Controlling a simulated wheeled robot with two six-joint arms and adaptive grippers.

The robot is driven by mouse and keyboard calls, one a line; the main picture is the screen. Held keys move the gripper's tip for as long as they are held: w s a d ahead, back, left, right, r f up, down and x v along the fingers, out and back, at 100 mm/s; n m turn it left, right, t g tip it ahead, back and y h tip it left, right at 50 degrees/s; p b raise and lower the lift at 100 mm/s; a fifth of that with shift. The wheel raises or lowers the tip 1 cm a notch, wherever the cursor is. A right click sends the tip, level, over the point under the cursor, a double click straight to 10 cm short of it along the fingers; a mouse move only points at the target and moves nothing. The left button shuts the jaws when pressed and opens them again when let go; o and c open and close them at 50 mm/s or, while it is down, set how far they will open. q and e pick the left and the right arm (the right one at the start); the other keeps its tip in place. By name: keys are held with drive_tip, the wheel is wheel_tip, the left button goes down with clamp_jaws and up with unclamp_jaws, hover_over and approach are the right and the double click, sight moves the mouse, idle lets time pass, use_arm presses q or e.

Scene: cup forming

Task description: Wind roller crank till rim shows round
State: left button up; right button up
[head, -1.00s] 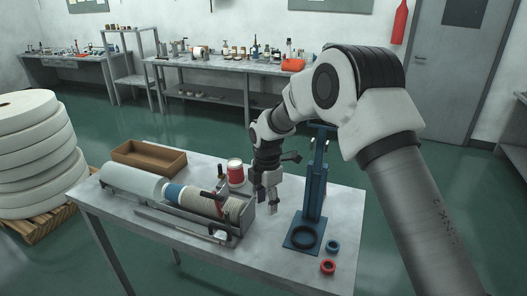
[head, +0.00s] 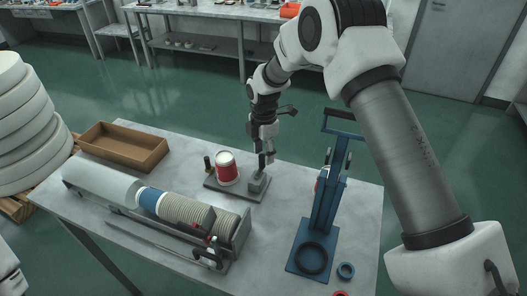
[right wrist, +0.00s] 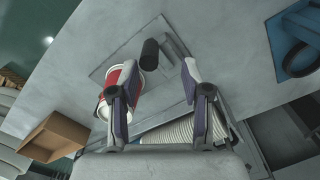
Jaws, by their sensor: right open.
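A red and white cup (head: 227,166) stands upright on a flat grey base plate (head: 212,184) with a grey block (head: 257,183) at its right end. The cup (right wrist: 115,88) also shows at the left in the right wrist view. A short black cylinder (head: 207,163), perhaps the crank grip, stands beside the cup; it shows in the right wrist view (right wrist: 149,54). My right gripper (head: 262,164) points down over the block end, right of the cup. In the right wrist view my right gripper (right wrist: 157,73) is open, with nothing clearly held. My left gripper is out of view.
A trough with a ribbed stack (head: 192,214) lies in front of the cup. A brown open box (head: 123,147) is at the back left.

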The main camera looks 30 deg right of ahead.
sight(263, 154)
drive_tip(key=f, duration=0.1)
drive_tip(key=w+f, duration=0.1)
drive_tip(key=f, duration=0.2)
drive_tip(key=shift+w+p, duration=0.25)
drive_tip(key=shift+p, duration=0.1)
drive_tip(key=shift+w+f, duration=0.2)
drive_tip(key=shift+r, duration=0.1)
drive_tip(key=shift+s+r, duration=0.2)
drive_tip(key=shift+s, duration=0.1)
drive_tip(key=c, duration=0.4)
drive_tip(key=shift+s+r, duration=0.1)
drive_tip(key=shift+s, duration=0.1)
clamp_jaws()
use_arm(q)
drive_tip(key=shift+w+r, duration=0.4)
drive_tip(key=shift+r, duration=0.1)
use_arm(e)
drive_tip(key=shift+w, duration=0.1)
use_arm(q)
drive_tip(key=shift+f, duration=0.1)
use_arm(e)
drive_tip(key=shift+m, duration=0.3)
